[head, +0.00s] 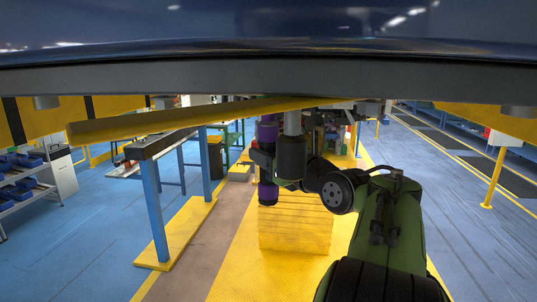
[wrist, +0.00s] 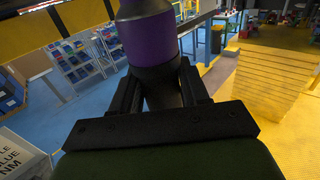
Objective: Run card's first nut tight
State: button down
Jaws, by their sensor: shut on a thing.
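My gripper (wrist: 160,88) is shut on a purple and black cylindrical tool (wrist: 150,40), its jaws on either side of the tool's dark lower body. In the head view the tool (head: 268,192) stands roughly upright below the overhead body, beside a grey cylinder (head: 292,122). The tool's upper end is close under the body's edge; I cannot tell whether it touches anything. A white card or panel (wrist: 22,160) with black print shows at the lower left of the wrist view; "BLUE" and "NM" can be read, the rest is cut off. No nut can be made out.
A dark blue body (head: 270,25) with a grey lower edge hangs low overhead. A yellow beam (head: 180,120) runs beneath it. A yellow stepped block (head: 295,228) stands behind my arm. A blue-legged bench (head: 160,210) is at left.

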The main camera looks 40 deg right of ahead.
jog(key=shift+r, duration=0.45)
dwell(0.6)
jog(key=shift+d, duration=0.1)
jog(key=shift+r, duration=0.2)
dwell(1.4)
